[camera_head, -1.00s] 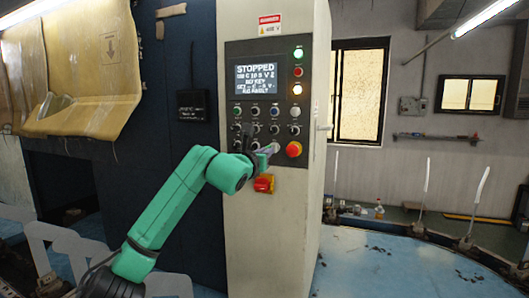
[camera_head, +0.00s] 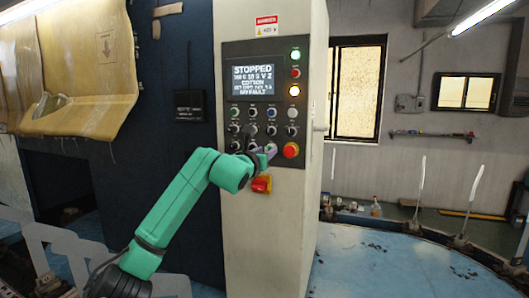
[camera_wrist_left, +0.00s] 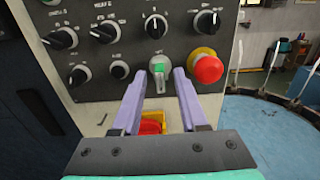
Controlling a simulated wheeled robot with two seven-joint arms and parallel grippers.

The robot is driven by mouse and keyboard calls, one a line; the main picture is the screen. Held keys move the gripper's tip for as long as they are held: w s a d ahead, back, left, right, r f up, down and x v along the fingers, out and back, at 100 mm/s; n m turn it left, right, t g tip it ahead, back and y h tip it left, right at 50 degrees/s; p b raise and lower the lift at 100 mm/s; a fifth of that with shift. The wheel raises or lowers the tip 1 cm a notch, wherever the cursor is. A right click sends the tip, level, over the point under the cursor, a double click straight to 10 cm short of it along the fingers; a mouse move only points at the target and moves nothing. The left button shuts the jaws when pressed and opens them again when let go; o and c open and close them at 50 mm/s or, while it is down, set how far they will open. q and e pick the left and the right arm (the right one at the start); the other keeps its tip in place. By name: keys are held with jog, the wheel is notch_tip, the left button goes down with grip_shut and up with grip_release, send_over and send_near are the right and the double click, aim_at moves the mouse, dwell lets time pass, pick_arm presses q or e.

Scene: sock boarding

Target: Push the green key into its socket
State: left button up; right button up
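In the head view my left gripper (camera_head: 264,153) is at the bottom row of the panel, left of the red emergency button, and hides the key there. My right gripper is in neither current view.
The control panel (camera_head: 237,108) has several knobs and a screen (camera_head: 253,83) reading STOPPED and COTTON. A red emergency button (camera_wrist_left: 207,69) is close right of the fingers. A red switch (camera_head: 261,184) on yellow sits below the panel.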

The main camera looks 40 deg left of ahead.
pick_arm(q)
jog(key=shift+w, duration=0.1)
jog(key=b+v, duration=0.9)
jog(key=v, duration=0.5)
jog(key=shift+s+b, duration=0.3)
jog(key=shift+b, duration=0.05)
jog(key=shift+d+f, duration=0.1)
jog(key=shift+d, duration=0.05)
